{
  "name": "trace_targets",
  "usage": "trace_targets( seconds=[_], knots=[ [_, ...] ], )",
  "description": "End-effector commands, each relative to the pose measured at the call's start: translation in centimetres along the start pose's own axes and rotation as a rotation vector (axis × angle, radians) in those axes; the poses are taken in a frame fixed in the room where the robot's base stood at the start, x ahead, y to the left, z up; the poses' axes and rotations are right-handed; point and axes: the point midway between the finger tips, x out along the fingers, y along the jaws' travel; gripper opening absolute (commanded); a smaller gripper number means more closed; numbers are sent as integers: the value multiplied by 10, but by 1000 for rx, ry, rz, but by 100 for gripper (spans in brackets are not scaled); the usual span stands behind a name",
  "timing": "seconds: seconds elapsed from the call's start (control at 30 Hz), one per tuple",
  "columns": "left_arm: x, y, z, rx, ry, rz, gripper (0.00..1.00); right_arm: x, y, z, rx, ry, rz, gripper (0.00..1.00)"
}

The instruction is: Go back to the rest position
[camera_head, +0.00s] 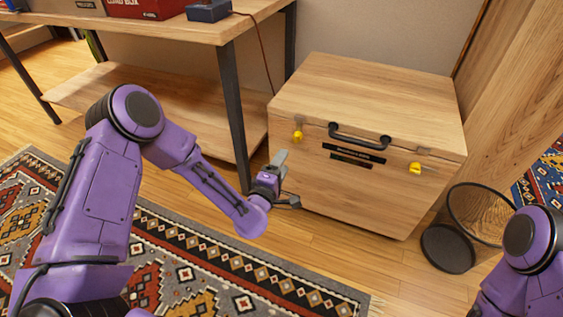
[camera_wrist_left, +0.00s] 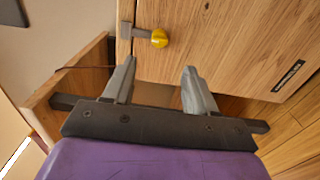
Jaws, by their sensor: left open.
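My left gripper (camera_head: 284,178) is in front of the left part of a wooden chest's front face, below a yellow latch. In the left wrist view its two grey fingers (camera_wrist_left: 158,85) are spread apart with nothing between them. The wooden chest (camera_head: 340,185) has a closed lid, a black handle (camera_head: 359,138) and two yellow latches, one at the left (camera_head: 298,137) and one at the right (camera_head: 415,168). The left latch also shows in the left wrist view (camera_wrist_left: 158,38), just beyond the fingers. My right arm shows only in part at the lower right, and its gripper is out of view.
A wooden table (camera_head: 150,32) with dark metal legs stands left of the chest, bearing boxes (camera_head: 145,8) and a small blue device (camera_head: 208,11). A dark bin (camera_head: 450,247) stands at the right. A patterned rug (camera_head: 190,262) covers the floor in front.

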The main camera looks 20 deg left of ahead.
Motion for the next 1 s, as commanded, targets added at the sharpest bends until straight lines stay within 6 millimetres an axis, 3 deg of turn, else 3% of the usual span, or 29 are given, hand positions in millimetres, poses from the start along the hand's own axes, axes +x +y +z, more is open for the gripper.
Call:
trace_targets(
  seconds=[0.47, 0.57, 0.67, 0.7, 0.8, 0.9, 1.0],
  knots=[
    [-1, 0, 0, 14, -1, 0, 57, 0, 0, 0, 0, 0, 0, 49],
    [-12, -24, 2, 164, -15, -109, 57, 0, 0, 0, 0, 0, 0, 49],
    [-58, -82, 0, 374, -65, -357, 57, 0, 0, 0, 0, 0, 0, 49],
    [-84, -108, -3, 459, -99, -466, 57, 0, 0, 0, 0, 0, 0, 49],
    [-151, -158, -16, 636, -184, -713, 57, 0, 0, 0, 0, 0, 0, 49],
    [-212, -187, -32, 763, -256, -908, 57, 0, 0, 0, 0, 0, 0, 49],
    [-265, -203, -51, 861, -313, -1068, 57, 0, 0, 0, 0, 0, 0, 49]
  ],
)
